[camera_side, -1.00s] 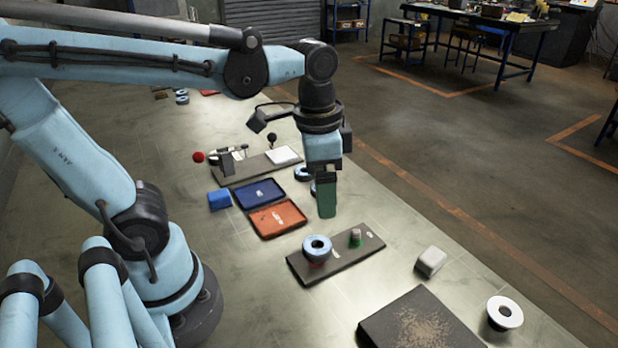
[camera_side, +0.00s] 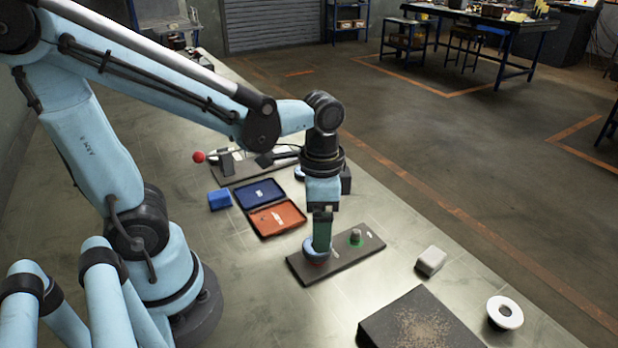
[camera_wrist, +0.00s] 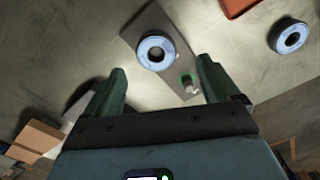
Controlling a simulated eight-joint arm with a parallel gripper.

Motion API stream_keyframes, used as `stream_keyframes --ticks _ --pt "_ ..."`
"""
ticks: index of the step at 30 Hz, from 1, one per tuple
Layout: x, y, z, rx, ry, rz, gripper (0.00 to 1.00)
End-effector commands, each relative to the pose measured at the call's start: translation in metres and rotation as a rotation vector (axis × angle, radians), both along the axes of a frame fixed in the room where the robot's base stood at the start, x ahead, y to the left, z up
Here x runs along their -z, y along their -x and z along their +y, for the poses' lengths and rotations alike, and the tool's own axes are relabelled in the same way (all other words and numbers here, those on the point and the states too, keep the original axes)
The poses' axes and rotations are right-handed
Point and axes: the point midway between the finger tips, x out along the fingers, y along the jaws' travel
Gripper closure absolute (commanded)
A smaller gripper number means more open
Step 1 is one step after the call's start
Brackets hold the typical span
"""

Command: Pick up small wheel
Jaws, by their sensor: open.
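The small wheel (camera_side: 356,237) appears to be the little grey piece with a green base, standing on the right part of a dark board (camera_side: 347,262). It also shows in the wrist view (camera_wrist: 187,82), close to my right-hand finger. A blue-rimmed disc (camera_side: 313,255) sits at the left part of the same board, partly hidden by my fingers in the side view. My gripper (camera_side: 321,246) is open and empty, pointing down over the board near the disc. In the wrist view my gripper (camera_wrist: 160,66) has its fingers spread wide, with the disc (camera_wrist: 140,50) showing beyond them.
Blue (camera_side: 259,194) and orange (camera_side: 276,219) trays lie behind the board, with a blue block (camera_side: 219,200) beside them. A grey block (camera_side: 431,261), a dark pad (camera_side: 418,325) and a white-rimmed disc (camera_side: 505,313) lie to the right. Another disc (camera_wrist: 291,37) shows in the wrist view.

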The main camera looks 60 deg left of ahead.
Motion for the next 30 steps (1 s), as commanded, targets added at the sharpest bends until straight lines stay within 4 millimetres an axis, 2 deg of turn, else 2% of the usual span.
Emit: stream_keyframes --ticks 12,24,30 --pt "0.041 0.005 -0.003 0.0 0.0 0.0 0.11" --pt "0.047 0.006 -0.003 0.0 0.0 0.0 0.11" --pt "0.046 0.006 -0.003 0.0 0.0 0.0 0.42"
